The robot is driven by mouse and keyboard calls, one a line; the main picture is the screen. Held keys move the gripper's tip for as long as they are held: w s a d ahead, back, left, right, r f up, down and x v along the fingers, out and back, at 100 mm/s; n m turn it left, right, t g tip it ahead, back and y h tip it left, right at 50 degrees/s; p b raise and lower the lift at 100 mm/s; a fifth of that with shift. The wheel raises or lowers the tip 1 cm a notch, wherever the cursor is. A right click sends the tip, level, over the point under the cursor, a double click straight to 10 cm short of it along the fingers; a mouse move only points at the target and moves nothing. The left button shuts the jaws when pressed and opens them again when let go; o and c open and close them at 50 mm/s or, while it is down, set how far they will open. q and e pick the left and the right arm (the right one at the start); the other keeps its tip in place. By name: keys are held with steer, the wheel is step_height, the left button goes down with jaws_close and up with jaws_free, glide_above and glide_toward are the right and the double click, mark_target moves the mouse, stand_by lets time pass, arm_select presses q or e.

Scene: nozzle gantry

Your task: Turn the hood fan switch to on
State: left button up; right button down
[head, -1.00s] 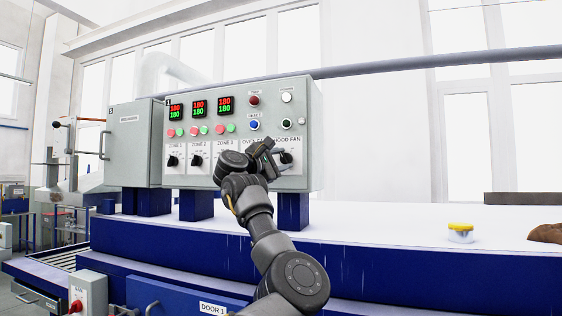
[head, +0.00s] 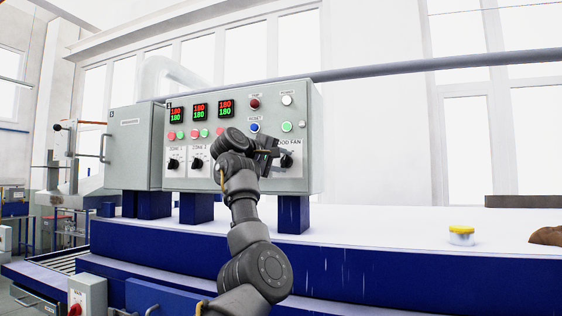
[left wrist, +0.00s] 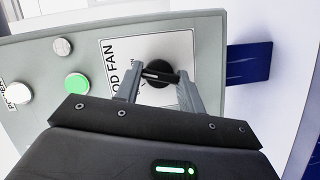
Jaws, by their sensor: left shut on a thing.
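The hood fan switch (head: 287,160) is a black rotary knob on a white plate, low at the right end of the grey control panel. In the left wrist view its knob (left wrist: 158,76) sits between my fingertips, under the sideways "FAN" lettering. The knob's bar lies nearly along the line between the fingers. My left gripper (head: 276,154) is shut on the knob; it also shows in the left wrist view (left wrist: 160,74). A green lamp (head: 287,127) above the switch looks bright. The plate's position marks are mostly hidden. My right gripper is not in view.
The panel (head: 313,130) also carries red displays (head: 199,110), coloured buttons and zone knobs (head: 197,163), left of my arm. A blue oven body with a white top (head: 380,222) lies below. A yellow-lidded jar (head: 461,236) stands to the right, with clear space around it.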

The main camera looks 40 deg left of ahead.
arm_select(q)
steer(key=shift+m+g, duration=0.3)
steer(key=shift+m, duration=0.6)
steer(key=shift+w+f+y, duration=0.1)
steer(key=shift+y, duration=0.2)
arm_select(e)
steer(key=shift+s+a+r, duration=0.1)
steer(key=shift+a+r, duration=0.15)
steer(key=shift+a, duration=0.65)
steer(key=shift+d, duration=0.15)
arm_select(q)
steer(key=shift+d, duration=0.1)
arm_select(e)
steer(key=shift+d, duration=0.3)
arm_select(q)
steer(key=o, duration=1)
